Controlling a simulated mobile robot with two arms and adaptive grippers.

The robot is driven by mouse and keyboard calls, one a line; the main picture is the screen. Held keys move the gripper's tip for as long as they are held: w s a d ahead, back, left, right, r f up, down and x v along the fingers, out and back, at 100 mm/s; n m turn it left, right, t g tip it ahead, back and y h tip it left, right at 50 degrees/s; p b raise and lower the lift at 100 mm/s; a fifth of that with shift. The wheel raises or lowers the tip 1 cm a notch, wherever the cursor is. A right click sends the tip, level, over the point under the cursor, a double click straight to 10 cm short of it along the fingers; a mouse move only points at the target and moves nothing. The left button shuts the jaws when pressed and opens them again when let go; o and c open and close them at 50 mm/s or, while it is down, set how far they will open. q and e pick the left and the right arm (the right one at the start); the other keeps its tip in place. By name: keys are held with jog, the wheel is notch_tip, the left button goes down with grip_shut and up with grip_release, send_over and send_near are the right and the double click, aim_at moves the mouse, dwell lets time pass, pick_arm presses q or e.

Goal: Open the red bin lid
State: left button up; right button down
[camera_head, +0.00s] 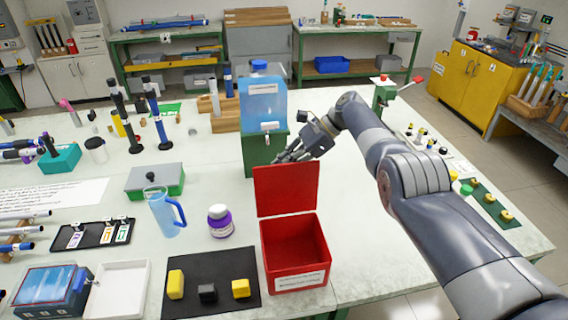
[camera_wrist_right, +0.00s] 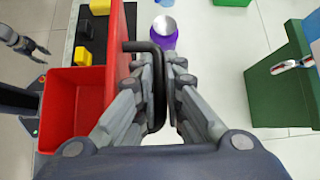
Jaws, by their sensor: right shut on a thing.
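The red bin (camera_head: 294,255) stands at the front of the table, with a white label on its front. Its red lid (camera_head: 286,191) is raised to about upright at the back edge, and the empty inside shows. My right gripper (camera_head: 288,157) is at the lid's top edge. In the right wrist view, my right gripper (camera_wrist_right: 158,75) is shut on the black lid handle (camera_wrist_right: 148,46). The bin (camera_wrist_right: 72,100) lies to its left there. My left gripper (camera_wrist_right: 36,46) shows small at the upper left of that view; its opening is unclear.
A green stand with a blue-water dispenser (camera_head: 263,100) is just behind the lid. A purple-labelled jar (camera_head: 219,221) and blue jug (camera_head: 163,212) stand left of the bin. A black mat (camera_head: 208,262) with yellow and black blocks lies beside it.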

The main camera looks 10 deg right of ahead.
jog(key=shift+w+f, duration=0.1)
jog(key=c, duration=2)
grip_release()
jog(key=shift+o, duration=0.2)
jog(key=shift+w+f, duration=0.15)
jog(key=shift+w, duration=0.15)
jog(key=v, duration=1.2)
jog(key=shift+s, duration=0.2)
